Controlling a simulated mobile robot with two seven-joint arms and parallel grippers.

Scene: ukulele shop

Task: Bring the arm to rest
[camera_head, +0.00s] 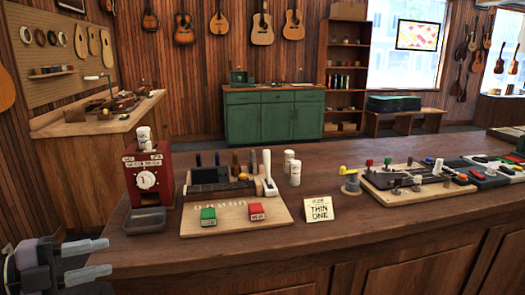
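My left gripper (106,257) shows at the lower left corner of the head view, in front of the wooden counter (330,240). Its two pale fingers point right and stand apart, with nothing between them. It appears clear of the things on the counter. The rest of my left arm is mostly cut off by the picture's edge. My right gripper and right arm are not in view.
A red dial machine (147,180) with a grey tray (145,221) stands closest to my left gripper.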

